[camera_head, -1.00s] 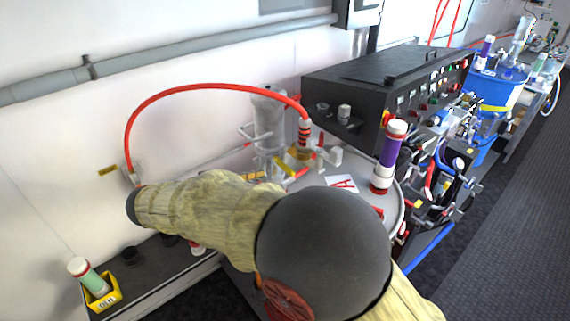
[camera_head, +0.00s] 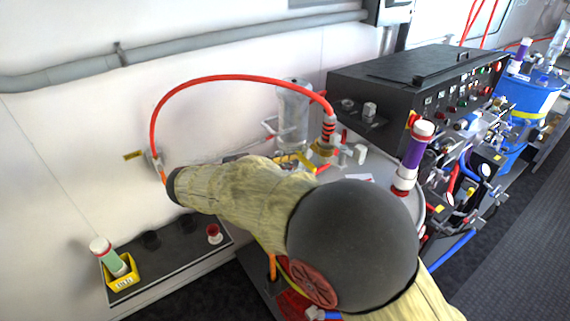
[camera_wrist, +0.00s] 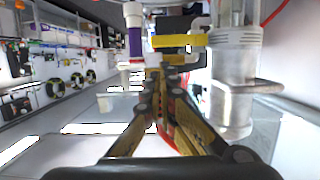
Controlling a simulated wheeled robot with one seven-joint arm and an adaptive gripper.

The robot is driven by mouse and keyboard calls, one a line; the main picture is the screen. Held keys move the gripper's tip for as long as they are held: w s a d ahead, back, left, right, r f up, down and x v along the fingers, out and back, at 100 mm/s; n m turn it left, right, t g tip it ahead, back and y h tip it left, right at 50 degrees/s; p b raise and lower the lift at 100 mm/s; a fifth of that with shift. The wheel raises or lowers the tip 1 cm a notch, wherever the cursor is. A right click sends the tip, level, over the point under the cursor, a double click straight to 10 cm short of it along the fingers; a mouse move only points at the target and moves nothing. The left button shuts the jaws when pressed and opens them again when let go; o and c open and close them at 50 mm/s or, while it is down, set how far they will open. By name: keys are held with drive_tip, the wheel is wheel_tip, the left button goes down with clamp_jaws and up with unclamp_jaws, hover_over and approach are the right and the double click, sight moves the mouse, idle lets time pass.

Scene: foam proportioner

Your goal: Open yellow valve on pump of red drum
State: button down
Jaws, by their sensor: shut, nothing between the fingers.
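In the head view the pump's clear cylinder (camera_head: 293,108) stands on the grey drum lid (camera_head: 378,168). A yellow valve handle (camera_head: 306,161) shows at the pump's base, partly behind my sleeved arm. A little of the red drum side (camera_head: 293,306) shows below the arm. In the wrist view my gripper (camera_wrist: 163,75) is shut and empty. A yellow handle (camera_wrist: 180,41) lies just beyond the fingertips; I cannot tell whether they touch it. The clear cylinder (camera_wrist: 231,95) is to the right of the fingers.
A red hose (camera_head: 235,78) arches from the wall fitting to the pump. A purple and white tube (camera_head: 414,150) stands on the lid's right side. A black control box (camera_head: 400,90) is behind. A yellow holder (camera_head: 122,274) sits on the low shelf at left.

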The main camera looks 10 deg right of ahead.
sight(307, 161)
drive_tip(key=shift+x, duration=3.15)
drive_tip(key=shift+f+b, duration=0.25)
drive_tip(key=shift+b, duration=0.45)
drive_tip(key=shift+b, duration=0.35)
drive_tip(key=shift+s+m, duration=0.2)
drive_tip(key=shift+m, duration=0.1)
drive_tip(key=shift+w+d+f+b, duration=0.1)
drive_tip(key=shift+w+b, duration=0.05)
drive_tip(key=shift+b, duration=0.25)
